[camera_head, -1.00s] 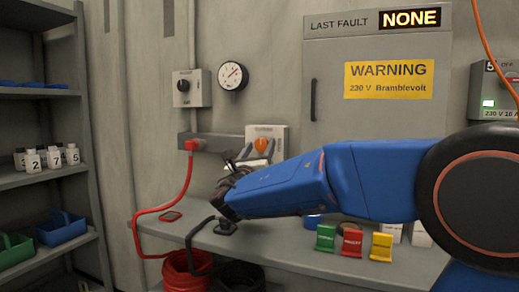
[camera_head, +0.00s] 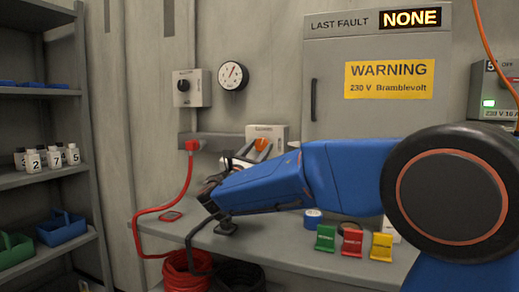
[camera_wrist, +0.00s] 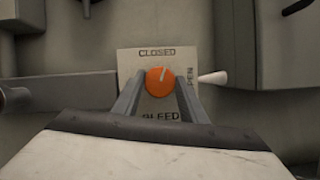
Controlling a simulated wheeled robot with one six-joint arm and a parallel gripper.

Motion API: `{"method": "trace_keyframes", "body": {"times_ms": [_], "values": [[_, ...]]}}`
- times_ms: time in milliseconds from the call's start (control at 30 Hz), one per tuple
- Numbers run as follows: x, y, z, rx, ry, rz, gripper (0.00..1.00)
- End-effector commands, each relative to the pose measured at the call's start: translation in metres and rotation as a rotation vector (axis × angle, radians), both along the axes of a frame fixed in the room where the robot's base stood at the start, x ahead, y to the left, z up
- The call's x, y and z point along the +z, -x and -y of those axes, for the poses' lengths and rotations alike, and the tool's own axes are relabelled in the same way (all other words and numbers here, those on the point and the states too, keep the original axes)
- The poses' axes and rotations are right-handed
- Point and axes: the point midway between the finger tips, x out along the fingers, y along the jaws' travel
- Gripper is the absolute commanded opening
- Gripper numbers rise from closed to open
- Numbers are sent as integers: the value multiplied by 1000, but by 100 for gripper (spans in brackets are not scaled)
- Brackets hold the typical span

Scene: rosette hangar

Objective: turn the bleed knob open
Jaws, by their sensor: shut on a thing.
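The orange bleed knob (camera_wrist: 160,82) sits on a pale plate (camera_wrist: 125,66) marked CLOSED at the top and BLEED below. An OPEN label at the right is partly hidden. The knob's light mark points up, a little right of CLOSED. My gripper (camera_wrist: 159,86) is shut on the knob, one finger on each side. In the head view the orange knob (camera_head: 262,145) shows on the wall box behind the bench, and my gripper (camera_head: 257,151) reaches it, its fingers partly hidden by the arm.
A gauge (camera_head: 232,75) and a switch box (camera_head: 187,88) are on the wall at upper left. A red hose (camera_head: 190,175) hangs from a wall fitting. Red, green and yellow tags stand on the bench (camera_head: 280,247). A grey cabinet (camera_head: 375,115) stands at right.

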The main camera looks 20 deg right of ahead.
Motion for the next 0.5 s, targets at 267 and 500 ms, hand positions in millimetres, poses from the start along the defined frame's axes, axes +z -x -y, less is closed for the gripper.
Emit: {"method": "trace_keyframes", "body": {"times_ms": [267,500], "values": [[0,-2,-2,0,-213,154,16],[1,-2,-3,0,-399,289,16]]}}
